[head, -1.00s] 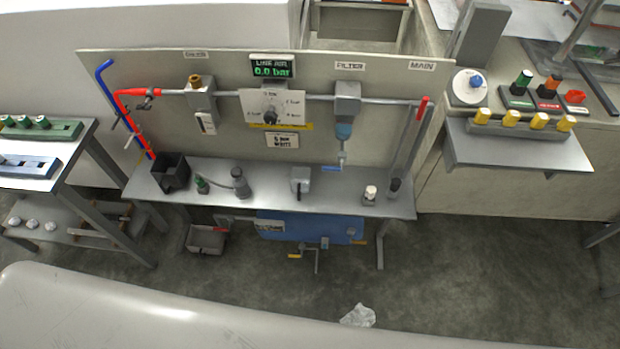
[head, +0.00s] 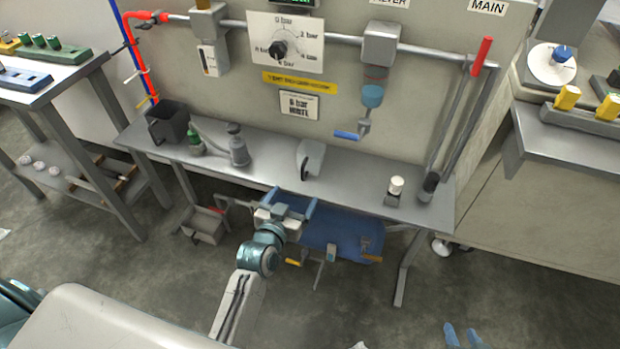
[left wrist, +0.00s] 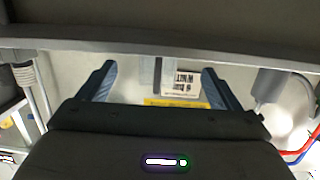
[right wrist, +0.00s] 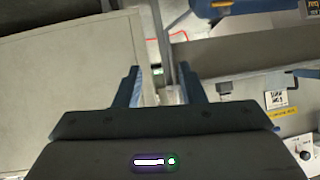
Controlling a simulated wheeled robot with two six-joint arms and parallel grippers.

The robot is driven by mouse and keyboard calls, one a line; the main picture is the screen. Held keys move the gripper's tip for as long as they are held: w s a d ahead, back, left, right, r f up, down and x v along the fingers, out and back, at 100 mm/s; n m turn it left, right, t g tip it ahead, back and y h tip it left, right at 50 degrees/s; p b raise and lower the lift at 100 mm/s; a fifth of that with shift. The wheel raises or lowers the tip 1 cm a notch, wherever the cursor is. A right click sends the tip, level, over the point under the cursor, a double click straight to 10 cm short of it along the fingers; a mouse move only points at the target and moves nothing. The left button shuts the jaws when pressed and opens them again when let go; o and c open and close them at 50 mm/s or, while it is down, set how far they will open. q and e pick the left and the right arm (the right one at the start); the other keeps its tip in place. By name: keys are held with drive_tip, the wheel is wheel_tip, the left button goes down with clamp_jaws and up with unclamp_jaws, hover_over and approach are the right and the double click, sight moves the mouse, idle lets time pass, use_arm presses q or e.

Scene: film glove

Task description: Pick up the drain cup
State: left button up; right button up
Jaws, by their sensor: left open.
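A grey cup-like block with a dark upright handle (head: 310,158), which looks like the drain cup, stands on the middle of the narrow grey bench in the head view. My left gripper (head: 292,201) is open and empty, in front of the bench's front edge and just below that cup, not touching it. Its spread blue fingers also show in the left wrist view (left wrist: 158,84); I cannot make out the cup for certain there. My right gripper (head: 462,336) shows only its blue fingertips at the bottom of the head view. In the right wrist view (right wrist: 160,85) it is open and empty.
The filter (head: 373,92) with a blue drain lever (head: 346,135) hangs above the bench (head: 262,172). A black bin (head: 168,124), a green-capped bottle (head: 195,141) and a grey canister (head: 238,148) stand left; a white-capped item (head: 396,186) stands right. A blue panel (head: 335,232) lies below.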

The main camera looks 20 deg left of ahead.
use_arm(q)
drive_tip(key=t+b, duration=0.1)
drive_tip(key=t, duration=0.1)
approach(307, 158)
drive_tip(key=w+f, duration=0.1)
drive_tip(key=w, duration=0.4)
drive_tip(key=shift+w+a, duration=0.1)
drive_tip(key=shift+w, duration=0.75)
drive_tip(key=w, duration=0.4)
drive_tip(key=shift+w+d+r, duration=0.2)
drive_tip(key=shift+d, duration=0.05)
drive_tip(key=shift+w, duration=0.4)
use_arm(e)
drive_tip(key=r+t, duration=0.1)
drive_tip(key=r, duration=0.1)
drive_tip(key=w+r, duration=0.1)
drive_tip(key=r+t, duration=0.1)
drive_tip(key=r, duration=0.1)
drive_tip(key=shift+w+a+r+t, duration=0.2)
drive_tip(key=shift+w+r+t, duration=0.1)
drive_tip(key=shift+r, duration=0.05)
use_arm(q)
drive_tip(key=c, duration=1.1)
drive_tip(key=shift+r, duration=0.1)
